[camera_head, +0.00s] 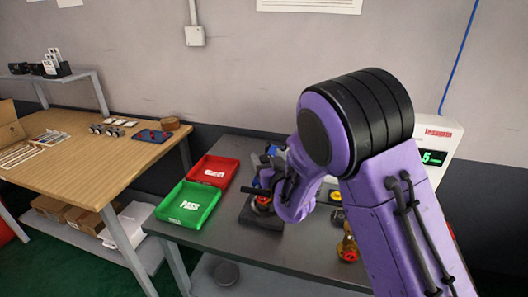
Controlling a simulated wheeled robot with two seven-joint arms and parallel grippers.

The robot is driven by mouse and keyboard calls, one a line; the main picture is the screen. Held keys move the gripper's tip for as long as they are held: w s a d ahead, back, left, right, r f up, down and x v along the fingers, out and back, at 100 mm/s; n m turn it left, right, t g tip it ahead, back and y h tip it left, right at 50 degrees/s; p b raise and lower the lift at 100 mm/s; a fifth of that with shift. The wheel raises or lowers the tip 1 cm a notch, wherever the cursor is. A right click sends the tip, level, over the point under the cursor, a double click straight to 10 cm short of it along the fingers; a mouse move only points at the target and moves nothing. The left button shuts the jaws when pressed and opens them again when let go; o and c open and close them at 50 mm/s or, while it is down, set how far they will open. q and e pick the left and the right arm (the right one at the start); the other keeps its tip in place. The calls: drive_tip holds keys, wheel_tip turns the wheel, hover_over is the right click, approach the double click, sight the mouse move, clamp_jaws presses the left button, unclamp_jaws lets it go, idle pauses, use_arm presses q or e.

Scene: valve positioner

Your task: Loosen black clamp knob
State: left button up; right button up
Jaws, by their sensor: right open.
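My right arm reaches in from the right, and its purple wrist hangs over the grey bench. My right gripper (268,187) points down and left at a small fixture (260,216) on the bench. The gripper is open, but its fingers are small and dark and hard to separate from the fixture. A red and brass part shows on the fixture just below the fingers. I cannot pick out the black clamp knob clearly; the gripper and wrist cover much of the fixture. I cannot tell whether the fingers touch it. My left gripper is out of view.
A red tray (232,170) and a green PASS tray (207,217) lie left of the fixture. A brass part with a red top (348,248) stands to the right. A white instrument (443,142) with a green display stands behind my arm. The bench front is clear.

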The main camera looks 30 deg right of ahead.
drive_tip(key=x, duration=0.2)
drive_tip(key=shift+w, duration=0.3)
drive_tip(key=c, duration=1)
drive_tip(key=shift+n+y, duration=0.3)
drive_tip(key=shift+y, duration=0.2)
